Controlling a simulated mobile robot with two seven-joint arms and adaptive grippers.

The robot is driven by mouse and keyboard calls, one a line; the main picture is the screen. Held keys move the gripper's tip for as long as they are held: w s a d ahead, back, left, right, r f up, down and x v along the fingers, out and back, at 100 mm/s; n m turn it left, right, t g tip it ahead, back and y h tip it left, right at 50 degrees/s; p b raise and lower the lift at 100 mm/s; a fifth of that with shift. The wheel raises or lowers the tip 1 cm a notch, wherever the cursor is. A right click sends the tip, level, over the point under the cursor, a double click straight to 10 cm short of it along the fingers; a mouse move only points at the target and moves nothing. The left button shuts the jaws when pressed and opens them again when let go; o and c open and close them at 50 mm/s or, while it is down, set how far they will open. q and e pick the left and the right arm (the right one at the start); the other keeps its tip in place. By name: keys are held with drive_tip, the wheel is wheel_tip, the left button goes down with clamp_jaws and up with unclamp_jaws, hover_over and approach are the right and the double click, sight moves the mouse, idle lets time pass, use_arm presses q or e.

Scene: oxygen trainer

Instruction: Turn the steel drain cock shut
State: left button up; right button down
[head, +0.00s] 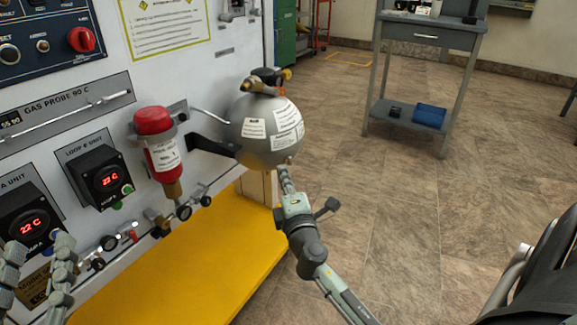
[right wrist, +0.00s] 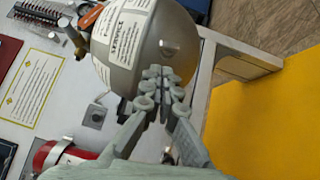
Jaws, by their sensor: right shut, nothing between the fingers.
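A grey metal sphere (head: 265,132) with white labels is held off the panel by a black bracket (head: 212,145). It also shows in the right wrist view (right wrist: 158,45). My right gripper (head: 284,172) is shut and empty at the sphere's underside. In the right wrist view its fingertips (right wrist: 160,76) overlap the sphere's lower surface; I cannot tell whether they touch. I cannot clearly make out the steel drain cock; the fingers may hide it. My left gripper (head: 37,262) is at the lower left, its fingers apart, in front of the panel.
A red-topped cylinder (head: 160,145) hangs left of the sphere. Several small valves and gauges (head: 157,216) line the panel's lower edge. A yellow platform (head: 205,275) lies below. A grey side table (head: 425,29) stands at the back right, with open floor between.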

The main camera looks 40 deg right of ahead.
sight(288, 158)
use_arm(q)
drive_tip(key=shift+w+a+f+g+y, duration=0.15)
drive_tip(key=shift+w+f+g, duration=0.1)
drive_tip(key=shift+f, duration=0.25)
drive_tip(key=shift+w+a+f+g+y, duration=0.15)
drive_tip(key=shift+f+g, duration=0.1)
drive_tip(key=shift+f, duration=0.2)
use_arm(e)
drive_tip(key=shift+w+d+r, duration=0.1)
drive_tip(key=shift+w+d, duration=0.1)
drive_tip(key=shift+d, duration=0.35)
drive_tip(key=shift+w+d, duration=0.2)
drive_tip(key=shift+d, duration=0.35)
